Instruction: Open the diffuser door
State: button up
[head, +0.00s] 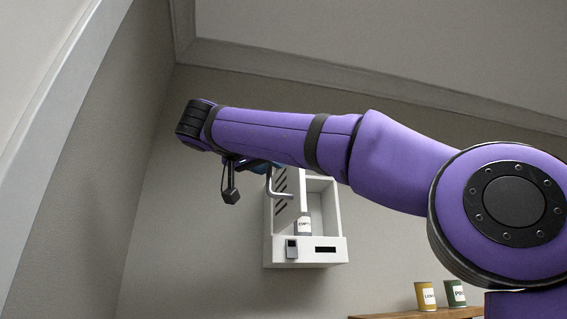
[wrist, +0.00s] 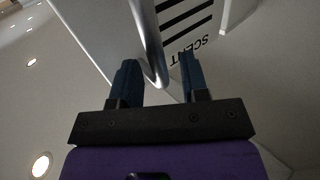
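The white diffuser (head: 335,245) is mounted on the wall in the head view. Its slotted door (head: 290,205) stands swung out at the left side, and the box's interior shows, with a labelled can (head: 303,226) inside. A bent metal handle (head: 270,184) sticks out from the door. My gripper (head: 262,165) is at the handle, partly hidden by my arm. In the wrist view, my gripper's (wrist: 159,72) blue fingers are apart, with the handle (wrist: 151,45) between them, nearer the left finger. The door (wrist: 190,22) shows beyond, with black slots and "SCENT" lettering. Contact is unclear.
A wooden shelf (head: 400,316) at lower right holds a yellow can (head: 426,297) and a green can (head: 455,294). The wall left of the diffuser is bare. A white panel edge (head: 60,110) runs along the far left.

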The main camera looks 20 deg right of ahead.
jog(key=v, duration=1)
jog(key=shift+s+d, duration=0.15)
jog(key=shift+s, duration=0.05)
jog(key=shift+r, duration=0.1)
jog(key=s+d+f+n+g+y, duration=0.15)
jog(key=d+f+n+y, duration=0.35)
jog(key=f, duration=0.8)
jog(key=s+d+f+n+y, duration=0.25)
jog(key=d+f+n, duration=0.45)
jog(key=f, duration=0.7)
jog(key=s+d+f+g+y, duration=0.1)
jog(key=s+f+y, duration=0.3)
jog(key=f, duration=0.8)
jog(key=s+d+f+g+y, duration=0.1)
jog(key=s+d+f+y, duration=0.1)
jog(key=s+f+y, duration=0.2)
jog(key=s+f, duration=0.3)
jog(key=f, duration=0.5)
jog(key=shift+s+d+f, duration=0.3)
jog(key=shift+f, duration=0.05)
